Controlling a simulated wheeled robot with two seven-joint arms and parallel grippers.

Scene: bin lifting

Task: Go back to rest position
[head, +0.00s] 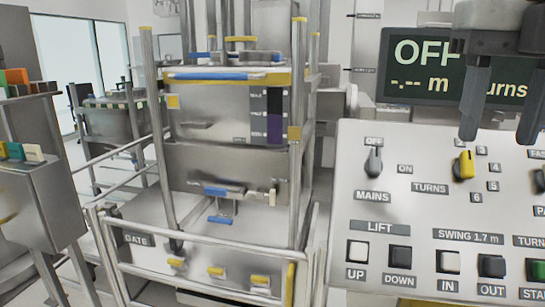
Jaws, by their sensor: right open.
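My right gripper (498,140) hangs in from the top right of the head view, its two dark fingers pointing down and spread apart with nothing between them. It is in front of the display and the upper part of the white control panel (420,215); I cannot tell how far it is from the panel face. My left gripper is not in view.
The panel carries a MAINS knob (373,162), a yellow TURNS knob (463,165) and several push buttons. A dark display (415,65) above reads OFF. A steel bin lifter (215,170) stands behind a railed gate (185,250). A grey cabinet (40,200) is at left.

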